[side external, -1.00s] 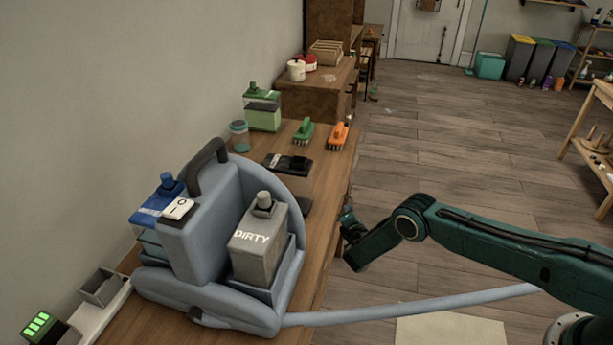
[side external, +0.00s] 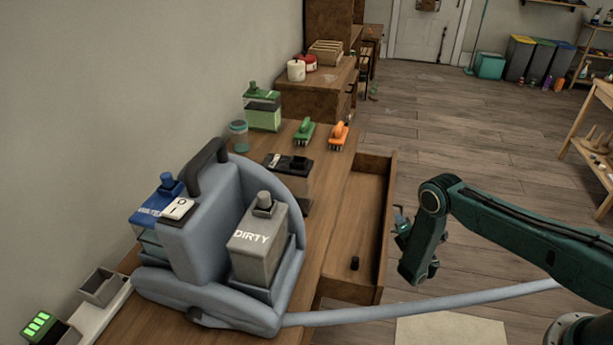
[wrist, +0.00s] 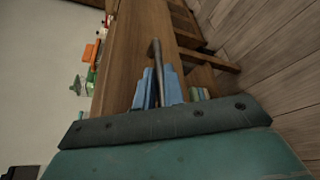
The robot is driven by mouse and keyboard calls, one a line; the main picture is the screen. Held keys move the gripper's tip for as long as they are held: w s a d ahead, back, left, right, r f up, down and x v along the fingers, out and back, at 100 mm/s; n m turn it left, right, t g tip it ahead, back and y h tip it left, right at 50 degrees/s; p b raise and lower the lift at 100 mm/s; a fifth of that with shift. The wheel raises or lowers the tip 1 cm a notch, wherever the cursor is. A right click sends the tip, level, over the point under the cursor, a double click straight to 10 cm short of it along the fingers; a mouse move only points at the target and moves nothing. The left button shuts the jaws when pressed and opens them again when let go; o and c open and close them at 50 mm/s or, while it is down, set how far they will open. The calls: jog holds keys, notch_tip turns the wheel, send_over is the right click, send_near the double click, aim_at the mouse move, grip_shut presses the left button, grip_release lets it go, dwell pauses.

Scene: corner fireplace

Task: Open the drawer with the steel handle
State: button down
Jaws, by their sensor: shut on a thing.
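The drawer (side external: 386,240) stands pulled out from the right side of the wooden bench in the side external view. My gripper (side external: 402,222) is at the outer face of the drawer front. In the wrist view, the steel handle (wrist: 155,52) is a grey bar running in between the two blue fingers of my gripper (wrist: 160,86), which are shut on it. The brown drawer front (wrist: 128,60) shows behind it. The handle is hardly visible in the side external view.
A blue-grey cleaning machine (side external: 213,225) stands on the bench (side external: 335,190); its hose (side external: 420,304) crosses low in front of the drawer.

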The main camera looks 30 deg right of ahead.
jog(key=shift+s+d, duration=1.6)
jog(key=shift+d, duration=0.05)
jog(key=c, duration=1.5)
grip_release()
